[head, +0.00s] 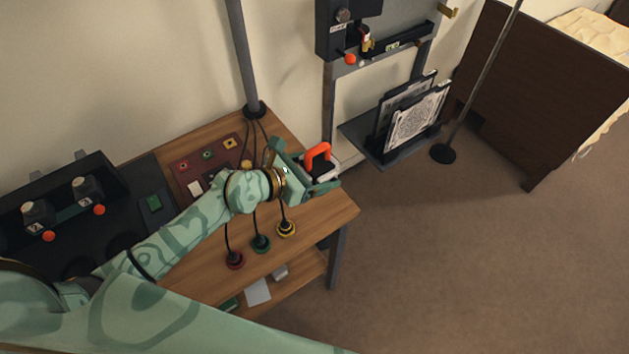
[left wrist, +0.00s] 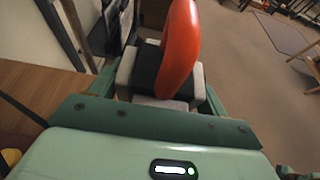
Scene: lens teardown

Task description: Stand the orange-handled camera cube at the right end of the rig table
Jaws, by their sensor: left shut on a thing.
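The camera cube is a grey and black block with an orange handle (head: 318,151), at the right end of the wooden rig table (head: 320,218) in the head view. My left gripper (head: 318,178) is shut on the cube, with a green finger on either side of it. In the left wrist view the orange handle (left wrist: 178,48) rises over the dark top of the block, between the fingers. The cube's underside is hidden, so I cannot tell whether it touches the table. My right gripper is not in view.
A control panel (head: 205,164) and a pole (head: 245,60) stand behind my arm. A wall rack with framed panels (head: 418,118) is beyond the table's right end.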

